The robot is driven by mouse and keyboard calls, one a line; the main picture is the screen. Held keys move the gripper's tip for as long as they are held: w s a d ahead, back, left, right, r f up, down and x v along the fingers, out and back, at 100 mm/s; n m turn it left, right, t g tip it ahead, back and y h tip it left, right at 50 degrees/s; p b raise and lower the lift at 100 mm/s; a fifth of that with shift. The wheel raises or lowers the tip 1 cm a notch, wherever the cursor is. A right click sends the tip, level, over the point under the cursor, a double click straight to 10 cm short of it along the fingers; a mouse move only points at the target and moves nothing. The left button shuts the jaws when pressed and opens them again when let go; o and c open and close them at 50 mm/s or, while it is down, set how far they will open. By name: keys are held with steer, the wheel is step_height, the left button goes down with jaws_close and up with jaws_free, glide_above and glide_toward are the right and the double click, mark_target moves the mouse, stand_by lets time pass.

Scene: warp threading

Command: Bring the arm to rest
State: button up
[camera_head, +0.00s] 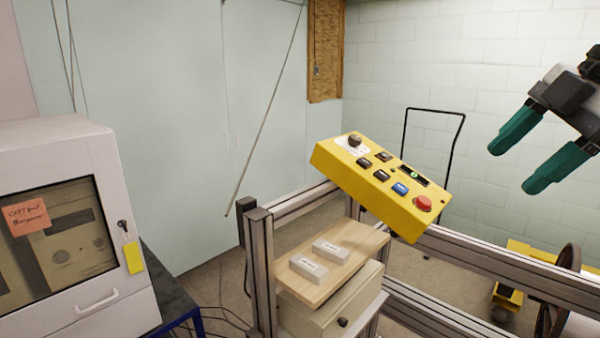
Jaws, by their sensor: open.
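My gripper (520,160) is at the upper right of the head view, with two teal fingers pointing down and left. The fingers are apart and nothing is between them. It hangs in the air to the right of a yellow control box (350,180) and does not appear to touch it. Most of my arm is outside the picture.
The control box, with several buttons and a red knob, tilts above a metal frame (470,255). A wooden board (350,262) with two grey blocks sits on a drawer unit (322,318). A white cabinet (130,215) stands left. A wheel (560,300) is lower right.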

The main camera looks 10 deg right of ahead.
steer(key=w+a+f+m+t+y, duration=0.1)
steer(key=w+a+f+m+y, duration=0.2)
steer(key=f, duration=0.5)
steer(key=w+a+f+m+t, duration=0.1)
steer(key=w+a+f+m, duration=0.2)
steer(key=w+f, duration=0.3)
steer(key=s+a+f+m+h, duration=0.1)
steer(key=s+a+f+m, duration=0.15)
steer(key=f, duration=0.85)
steer(key=s+a+f+m, duration=0.2)
steer(key=a+f+m, duration=0.15)
steer(key=f, duration=0.65)
steer(key=s+a+f+m+g+h, duration=0.2)
steer(key=s+f+m+g+h, duration=0.15)
steer(key=s+f, duration=1)
steer(key=s+d+f+m+g+h, duration=0.1)
steer(key=s+d+f, duration=0.1)
steer(key=s, duration=0.5)
steer(key=s+d+f+m+g+h, duration=0.1)
steer(key=s+d+f, duration=0.1)
steer(key=s+f, duration=0.3)
steer(key=shift+s+d+f+h, duration=0.2)
steer(key=shift+s+h, duration=0.15)
steer(key=shift+s, duration=0.75)
steer(key=shift+m, duration=0.25)
